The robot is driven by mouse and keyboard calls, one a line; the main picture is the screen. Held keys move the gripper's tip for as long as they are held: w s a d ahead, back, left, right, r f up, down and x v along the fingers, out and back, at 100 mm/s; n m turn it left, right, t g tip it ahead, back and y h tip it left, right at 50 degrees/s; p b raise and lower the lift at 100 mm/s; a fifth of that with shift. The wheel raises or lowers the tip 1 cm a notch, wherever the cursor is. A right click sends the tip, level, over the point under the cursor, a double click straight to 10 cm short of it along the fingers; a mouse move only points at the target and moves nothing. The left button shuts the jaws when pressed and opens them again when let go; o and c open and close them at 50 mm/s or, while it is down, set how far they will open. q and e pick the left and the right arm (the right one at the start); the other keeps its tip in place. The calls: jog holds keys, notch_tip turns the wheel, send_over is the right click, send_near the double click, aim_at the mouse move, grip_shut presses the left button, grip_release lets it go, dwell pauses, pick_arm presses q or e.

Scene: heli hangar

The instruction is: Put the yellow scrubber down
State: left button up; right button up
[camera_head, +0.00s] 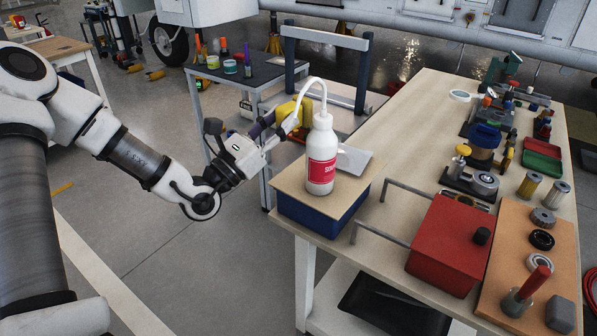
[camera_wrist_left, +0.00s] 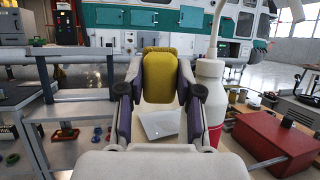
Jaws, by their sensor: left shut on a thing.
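The yellow scrubber (camera_head: 287,111) is held up in the air in my left gripper (camera_head: 279,124), just behind and to the left of a white bottle. In the left wrist view the scrubber (camera_wrist_left: 160,75) sits upright between the two dark finger pads of the gripper (camera_wrist_left: 158,90), which is shut on it. Below and beyond it, a pale grey plate (camera_wrist_left: 160,124) lies on the board; it shows partly behind the bottle in the head view (camera_head: 353,161). My right gripper is not in view.
The white bottle (camera_head: 321,160) with a red label and bent spout stands on the wooden board (camera_head: 296,184) atop a blue box (camera_head: 318,218), close to my left gripper. A red toolbox (camera_head: 449,245) and several parts crowd the workbench (camera_head: 408,130). A tool cart (camera_head: 262,72) stands behind.

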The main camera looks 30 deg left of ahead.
pick_arm(q)
jog(key=b, duration=0.2)
send_over(284, 182)
notch_tip(284, 182, down, 8)
jog(key=shift+r, duration=0.1)
notch_tip(284, 182, down, 5)
jog(key=shift+r+b, duration=0.1)
jog(key=shift+b, duration=0.3)
jog(key=shift+s, duration=0.1)
jog(key=o, duration=1)
